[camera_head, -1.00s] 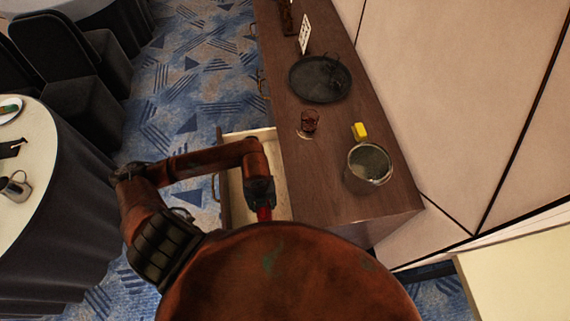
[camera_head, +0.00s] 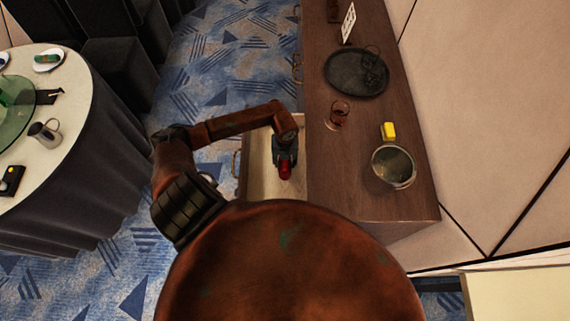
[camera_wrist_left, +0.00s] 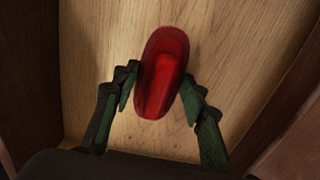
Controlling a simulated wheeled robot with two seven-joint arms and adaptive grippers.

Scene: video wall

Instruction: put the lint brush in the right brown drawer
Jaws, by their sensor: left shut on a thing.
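The lint brush (camera_wrist_left: 162,75) is red with a rounded oval head; it also shows as a small red piece in the head view (camera_head: 285,172). My left gripper (camera_wrist_left: 158,98) is shut on it, with green-black fingers on both sides. The open drawer (camera_head: 262,172) of the brown cabinet (camera_head: 412,195) has a pale wood inside. In the head view the gripper and brush are over the drawer. The left wrist view shows the pale drawer floor (camera_wrist_left: 95,60) behind the brush; the gap between them is hard to judge. My right gripper is not in view.
The cabinet top holds a dark round tray (camera_head: 345,85), a brown glass (camera_head: 339,113), a yellow block (camera_head: 388,131) and a round pot (camera_head: 393,167). A round table (camera_head: 80,80) stands at the left. Patterned carpet (camera_head: 225,75) lies between.

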